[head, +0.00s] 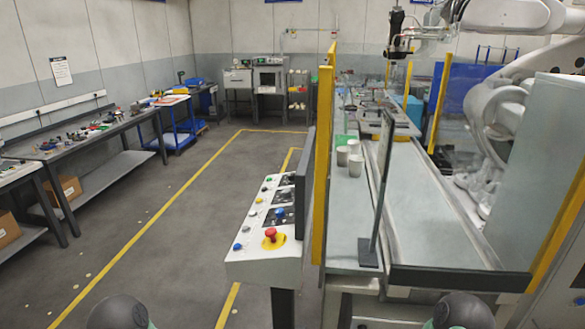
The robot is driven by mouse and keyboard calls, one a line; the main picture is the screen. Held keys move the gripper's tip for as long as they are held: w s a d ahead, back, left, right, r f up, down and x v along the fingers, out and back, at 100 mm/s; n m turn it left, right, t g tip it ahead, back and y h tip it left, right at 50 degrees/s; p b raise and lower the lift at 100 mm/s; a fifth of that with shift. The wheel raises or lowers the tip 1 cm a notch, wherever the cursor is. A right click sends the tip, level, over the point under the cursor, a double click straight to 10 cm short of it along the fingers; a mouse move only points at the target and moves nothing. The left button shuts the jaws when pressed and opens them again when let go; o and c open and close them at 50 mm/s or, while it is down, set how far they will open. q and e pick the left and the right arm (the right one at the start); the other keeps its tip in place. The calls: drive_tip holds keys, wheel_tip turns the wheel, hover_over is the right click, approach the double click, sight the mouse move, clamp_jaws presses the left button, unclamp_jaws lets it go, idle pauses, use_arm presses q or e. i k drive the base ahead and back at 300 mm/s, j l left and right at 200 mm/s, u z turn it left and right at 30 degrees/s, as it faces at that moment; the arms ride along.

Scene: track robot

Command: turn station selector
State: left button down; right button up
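A white control console (245,265) on a dark post stands in the middle of the head view, facing left. Its sloped top carries a red mushroom button (270,233) on a yellow plate, a blue knob (280,213) on a black plate, and a small blue button (237,246) near the front left. More small buttons and black-plated controls run towards the back. I cannot tell which control is the station selector, or how any is turned. Neither gripper is in view; only dark rounded parts of my arms show at the bottom edge, apart from the console.
A yellow post (322,170) and a conveyor (425,200) with several white cups (354,165) lie right of the console. A white robot arm (495,110) stands behind it. A workbench (85,140) lines the left wall. The floor (160,240) left of the console is clear.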

sight(291, 176)
drive_tip(key=i+j+u, duration=0.1)
drive_tip(key=j, duration=0.55)
drive_tip(key=i+j, duration=0.1)
drive_tip(key=j, duration=0.5)
drive_tip(key=i+j+u, duration=0.3)
drive_tip(key=u, duration=0.15)
drive_tip(key=i+j+u, duration=0.1)
drive_tip(key=i+u, duration=0.35)
drive_tip(key=i+z, duration=0.25)
drive_tip(key=i, duration=0.2)
drive_tip(key=i+j+z, duration=0.3)
drive_tip(key=i, duration=0.15)
drive_tip(key=i+l, duration=0.05)
drive_tip(key=l, duration=0.05)
